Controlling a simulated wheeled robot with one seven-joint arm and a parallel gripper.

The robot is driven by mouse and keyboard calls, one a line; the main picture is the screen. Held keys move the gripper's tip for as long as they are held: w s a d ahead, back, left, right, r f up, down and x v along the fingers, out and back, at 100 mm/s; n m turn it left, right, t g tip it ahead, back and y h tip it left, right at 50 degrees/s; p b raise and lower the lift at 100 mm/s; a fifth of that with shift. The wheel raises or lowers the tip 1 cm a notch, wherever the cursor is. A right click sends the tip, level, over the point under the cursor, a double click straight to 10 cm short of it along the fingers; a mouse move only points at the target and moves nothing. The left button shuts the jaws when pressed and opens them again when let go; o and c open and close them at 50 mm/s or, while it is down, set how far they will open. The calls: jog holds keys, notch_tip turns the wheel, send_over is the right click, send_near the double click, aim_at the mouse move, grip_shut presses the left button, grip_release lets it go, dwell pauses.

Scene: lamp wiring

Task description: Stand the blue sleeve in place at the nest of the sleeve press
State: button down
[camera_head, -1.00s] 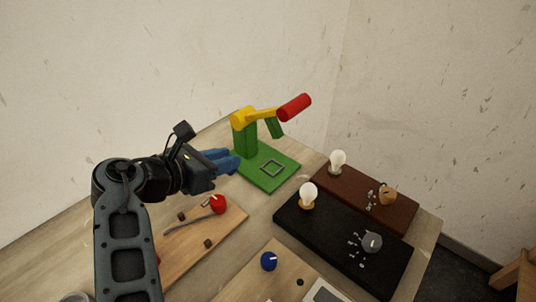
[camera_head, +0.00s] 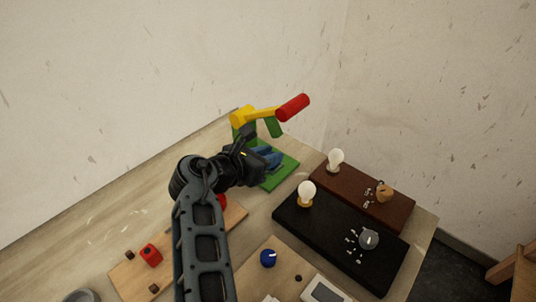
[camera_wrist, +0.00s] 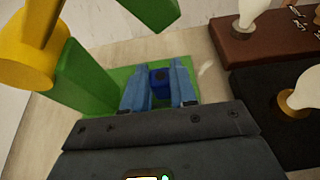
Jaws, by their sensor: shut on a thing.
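The sleeve press has a green base (camera_head: 284,173), a yellow lever arm (camera_head: 245,117) and a red handle (camera_head: 292,107). In the wrist view its green post (camera_wrist: 88,78) and yellow pivot (camera_wrist: 30,50) are on the left. My gripper (camera_head: 273,158), with blue fingers, is over the base, beside the post. In the wrist view my gripper (camera_wrist: 158,78) is shut on the dark blue sleeve (camera_wrist: 160,84), which sits between the fingers over the green base. The square nest frame is hidden by my gripper. I cannot tell whether the sleeve touches the base.
A dark red board (camera_head: 350,190) and a black board (camera_head: 310,232), both with bulbs, lie right of the press. A wooden board (camera_head: 128,277) with a red part (camera_head: 151,255) is at lower left. A blue knob (camera_head: 268,258) is in front. The table's left back is clear.

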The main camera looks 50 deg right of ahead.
jog(key=c, duration=0.9)
grip_release()
jog(key=b+v, duration=0.1)
jog(key=v, duration=1.1)
